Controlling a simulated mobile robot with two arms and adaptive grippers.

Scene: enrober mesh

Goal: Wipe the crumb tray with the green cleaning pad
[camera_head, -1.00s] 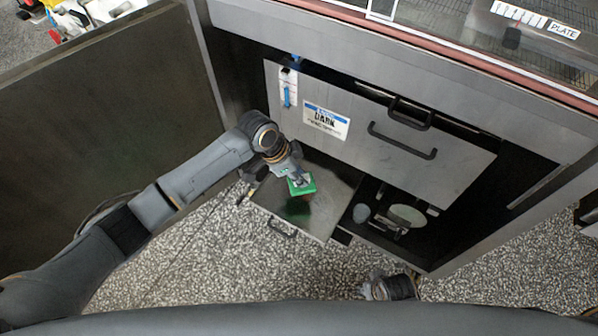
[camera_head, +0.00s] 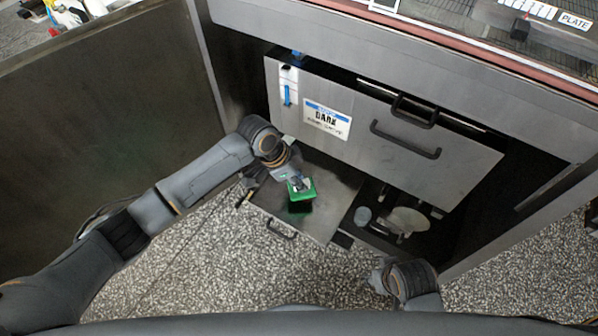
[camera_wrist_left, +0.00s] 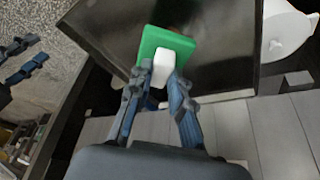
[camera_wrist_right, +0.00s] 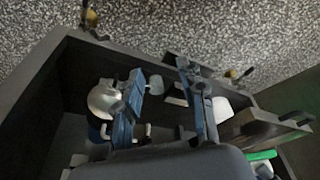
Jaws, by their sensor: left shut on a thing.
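The green cleaning pad (camera_head: 309,196) has a white grip block (camera_wrist_left: 163,68) on its back. My left gripper (camera_head: 299,184) is shut on that block, its fingers on either side of it in the left wrist view (camera_wrist_left: 160,84). The crumb tray (camera_head: 334,213) is a dark, glossy, pulled-out tray with a front handle. The pad is over its middle, with a green reflection just below; I cannot tell whether they touch. My right gripper (camera_wrist_right: 168,84) is open and appears empty, above a compartment beside the tray. Part of the pad (camera_wrist_right: 262,155) shows at the right wrist view's edge.
A compartment right of the tray holds a round pale item (camera_head: 408,220) and a small grey cup (camera_head: 363,215). A panel labelled DARK with a handle (camera_head: 405,140) overhangs the tray. A large dark panel (camera_head: 100,130) stands left. Speckled floor lies in front.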

